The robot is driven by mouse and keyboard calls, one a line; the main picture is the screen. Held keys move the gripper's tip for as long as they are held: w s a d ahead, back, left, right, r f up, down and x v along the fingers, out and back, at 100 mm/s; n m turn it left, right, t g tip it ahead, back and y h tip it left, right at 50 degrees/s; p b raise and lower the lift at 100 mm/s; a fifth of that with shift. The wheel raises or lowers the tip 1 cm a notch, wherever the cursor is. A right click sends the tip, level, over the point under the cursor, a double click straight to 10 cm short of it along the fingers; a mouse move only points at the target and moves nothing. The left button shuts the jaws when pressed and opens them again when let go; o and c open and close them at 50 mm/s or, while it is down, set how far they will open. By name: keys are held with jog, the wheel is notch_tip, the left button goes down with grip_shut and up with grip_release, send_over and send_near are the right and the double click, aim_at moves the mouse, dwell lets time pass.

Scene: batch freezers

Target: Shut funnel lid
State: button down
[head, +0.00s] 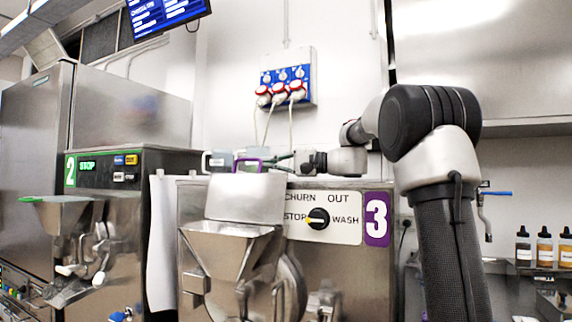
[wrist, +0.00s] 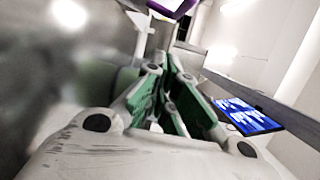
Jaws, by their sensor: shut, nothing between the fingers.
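The funnel lid (head: 245,197) of machine 3 is a metal plate standing raised at the back of the steel funnel (head: 228,250). A purple handle (head: 248,164) sits on its top edge, and a purple piece, likely this handle, shows at the top of the wrist view (wrist: 176,7). My gripper (head: 272,158) reaches in from the right at about the handle's height, just above the lid's top edge. Its green-padded fingers (wrist: 168,72) are shut and empty, with the tips pointing towards the purple piece. Whether they touch the lid is unclear.
Machine 3's panel with a black knob (head: 318,218) lies below my arm. Red-plugged sockets (head: 280,90) with hanging cables are on the wall above. Machine 2 (head: 110,175) stands to the left. Bottles (head: 544,246) stand on a shelf at right. A screen (wrist: 245,115) shows in the wrist view.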

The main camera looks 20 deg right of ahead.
jog(key=shift+s+a+r, duration=0.15)
jog(key=shift+s+a, duration=0.95)
jog(key=shift+s, duration=0.3)
jog(key=shift+s+a+r+n, duration=0.35)
jog(key=shift+s+a+n, duration=0.15)
jog(key=shift+s+a, duration=0.1)
jog(key=s+a+f+n+h, duration=0.2)
jog(key=s+a+n, duration=0.4)
jog(key=s+a, duration=0.1)
jog(key=s+a+f+n+h, duration=0.1)
jog(key=s+a+f+n, duration=0.2)
jog(key=s+a+n, duration=0.25)
jog(key=s+a+f+n+t+h, duration=0.1)
jog(key=s+a+f+n, duration=0.2)
jog(key=f, duration=0.5)
jog(key=shift+s+a+f+n+t+h, duration=0.2)
jog(key=shift+s+a+n+t+h, duration=0.1)
jog(key=shift+n+t+h, duration=0.1)
